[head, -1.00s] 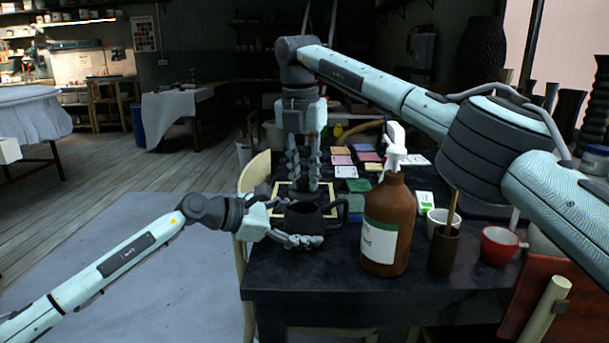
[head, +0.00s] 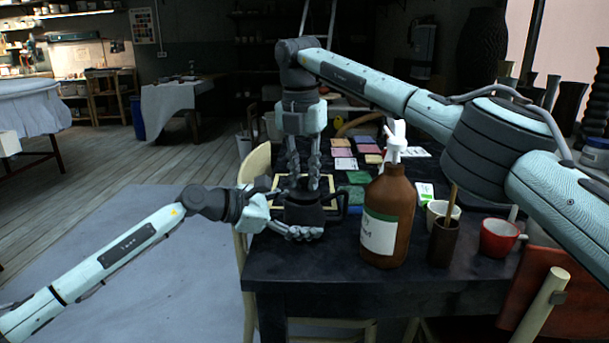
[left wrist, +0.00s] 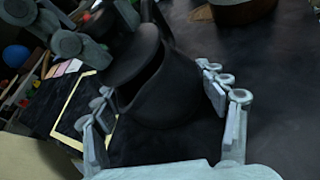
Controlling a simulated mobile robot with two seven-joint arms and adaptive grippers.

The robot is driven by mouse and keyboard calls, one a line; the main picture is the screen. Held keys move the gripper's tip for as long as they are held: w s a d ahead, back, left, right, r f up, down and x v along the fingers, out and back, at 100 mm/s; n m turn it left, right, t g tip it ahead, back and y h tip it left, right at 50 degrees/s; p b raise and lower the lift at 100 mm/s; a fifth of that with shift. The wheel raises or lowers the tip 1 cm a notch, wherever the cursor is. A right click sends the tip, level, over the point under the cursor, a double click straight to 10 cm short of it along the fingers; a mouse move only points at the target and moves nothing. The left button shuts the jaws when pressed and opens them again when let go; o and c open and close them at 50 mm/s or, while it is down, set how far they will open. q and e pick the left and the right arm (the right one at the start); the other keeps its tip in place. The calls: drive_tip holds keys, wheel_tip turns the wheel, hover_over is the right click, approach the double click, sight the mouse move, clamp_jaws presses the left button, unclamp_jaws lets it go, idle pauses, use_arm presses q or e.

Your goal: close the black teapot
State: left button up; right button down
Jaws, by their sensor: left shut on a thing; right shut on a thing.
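The black teapot (head: 303,214) stands near the left edge of the dark table, its handle to the right. My left gripper (left wrist: 158,88) has a finger on either side of the teapot's body (left wrist: 170,92) and is shut on it. My right gripper (head: 304,186) comes down from above, shut on the black lid (left wrist: 134,54). In the left wrist view the lid is at the teapot's mouth, with a dark gap showing along its near edge. Whether any part of it rests on the rim is hard to tell.
A brown spray bottle (head: 389,218) stands close to the right of the teapot. Coloured tiles (head: 344,163) lie farther back. The table front is clear.

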drive_tip(key=shift+f, duration=0.65)
drive_tip(key=c, duration=1.3)
unclamp_jaws()
wheel_tip(320, 180, up, 12)
drive_tip(key=s, duration=0.1)
drive_tip(key=shift+s+a, duration=0.2)
drive_tip(key=shift+a, duration=0.05)
use_arm(q)
drive_tip(key=o, duration=1.8)
